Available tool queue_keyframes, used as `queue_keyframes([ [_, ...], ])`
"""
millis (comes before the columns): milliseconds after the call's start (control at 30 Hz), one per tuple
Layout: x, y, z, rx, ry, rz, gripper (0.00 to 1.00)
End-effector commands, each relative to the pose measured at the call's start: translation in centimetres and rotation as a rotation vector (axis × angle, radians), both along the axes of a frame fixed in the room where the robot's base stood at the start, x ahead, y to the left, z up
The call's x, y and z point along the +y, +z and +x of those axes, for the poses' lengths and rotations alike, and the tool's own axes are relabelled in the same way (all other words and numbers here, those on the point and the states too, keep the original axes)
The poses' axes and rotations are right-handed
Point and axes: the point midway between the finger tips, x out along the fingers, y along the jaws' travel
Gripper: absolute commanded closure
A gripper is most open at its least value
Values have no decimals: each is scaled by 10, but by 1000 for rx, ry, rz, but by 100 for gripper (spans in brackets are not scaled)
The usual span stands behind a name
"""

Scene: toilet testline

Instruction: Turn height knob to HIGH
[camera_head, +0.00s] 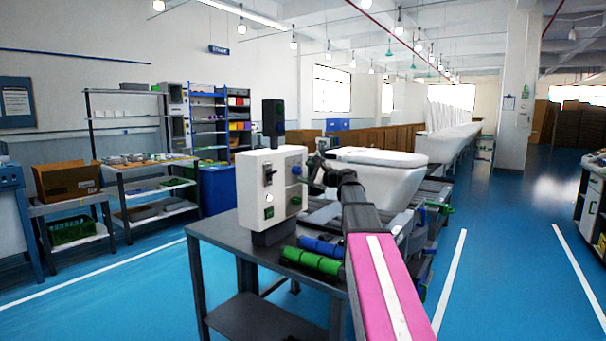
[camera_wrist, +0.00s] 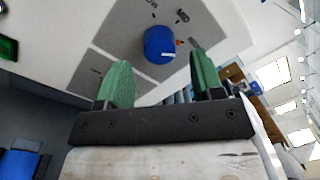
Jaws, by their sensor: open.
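A white control box (camera_head: 268,190) stands on the dark table's near left corner in the head view. In the wrist view a round blue knob (camera_wrist: 159,42) with a short white line sits on a grey panel (camera_wrist: 115,35). In the head view my gripper (camera_head: 314,174) is beside the box's right face, partly hidden.
A white toilet (camera_head: 375,180) lies behind my arm on the line. Green rollers (camera_head: 312,260) and a blue roller (camera_head: 321,246) lie on the table (camera_head: 222,238) in front of the box. Shelves stand to the left. Blue floor is open at right.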

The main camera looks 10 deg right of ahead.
Motion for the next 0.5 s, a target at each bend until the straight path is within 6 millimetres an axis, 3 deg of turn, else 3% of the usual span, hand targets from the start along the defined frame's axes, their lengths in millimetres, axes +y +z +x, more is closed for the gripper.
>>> queue_keyframes([
  [200, -30, -2, -34, 0, -1, 0, 39],
  [500, -56, -3, -59, 0, -1, 0, 39],
])
